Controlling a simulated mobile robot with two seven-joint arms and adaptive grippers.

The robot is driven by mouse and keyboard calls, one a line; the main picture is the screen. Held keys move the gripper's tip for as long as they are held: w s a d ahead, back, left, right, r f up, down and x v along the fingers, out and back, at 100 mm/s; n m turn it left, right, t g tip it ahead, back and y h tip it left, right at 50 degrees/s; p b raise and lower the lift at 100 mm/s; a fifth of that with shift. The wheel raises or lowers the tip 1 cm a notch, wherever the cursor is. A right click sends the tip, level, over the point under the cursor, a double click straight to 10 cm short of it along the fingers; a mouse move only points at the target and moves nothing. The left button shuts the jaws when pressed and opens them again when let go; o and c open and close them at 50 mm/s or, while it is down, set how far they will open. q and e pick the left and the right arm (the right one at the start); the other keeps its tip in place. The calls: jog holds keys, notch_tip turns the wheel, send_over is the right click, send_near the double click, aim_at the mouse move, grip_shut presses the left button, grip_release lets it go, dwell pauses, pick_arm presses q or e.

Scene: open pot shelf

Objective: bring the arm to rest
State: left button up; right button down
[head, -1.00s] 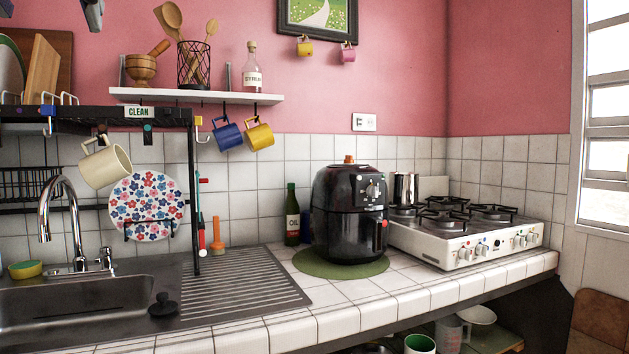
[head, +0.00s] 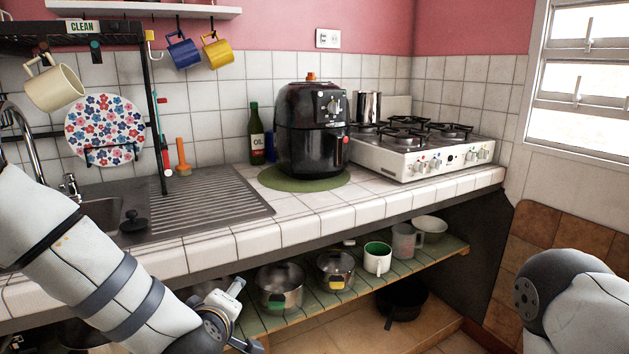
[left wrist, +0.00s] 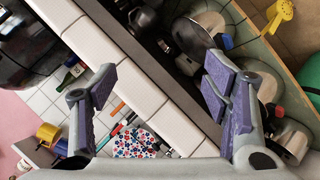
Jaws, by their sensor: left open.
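My left arm comes in from the left in the head view, across the front of the sink and counter. Its gripper (head: 238,318) is low at the bottom of the view, in front of the open shelf. In the left wrist view the gripper (left wrist: 160,92) has its two purple-padded fingers wide apart, with nothing between them. My right arm shows only as a rounded link at the bottom right of the head view; its gripper is out of view.
The tiled counter (head: 300,222) has a projecting front edge. Below, a slatted shelf (head: 440,252) bears lidded pots (head: 279,288) (head: 335,272), a green-lined mug (head: 377,258) and a bowl (head: 430,229). An air fryer (head: 311,135) and stove (head: 420,150) stand on the counter.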

pick_arm(q)
jog(key=s+f+m+g+h, duration=0.1)
jog(key=s+f+m+g, duration=0.3)
jog(key=s+f, duration=0.75)
jog(key=s+a+f+m+g, duration=0.2)
jog(key=s+f+g, duration=0.1)
jog(key=s, duration=0.7)
jog(key=s+a+f+m+g, duration=0.2)
jog(key=s+f+m+g, duration=0.1)
jog(key=s, duration=0.7)
jog(key=s+a+f+m+g, duration=0.2)
jog(key=s+f+m+g, duration=0.1)
jog(key=s, duration=0.8)
jog(key=shift+f+h, duration=0.3)
jog(key=shift+f, duration=0.1)
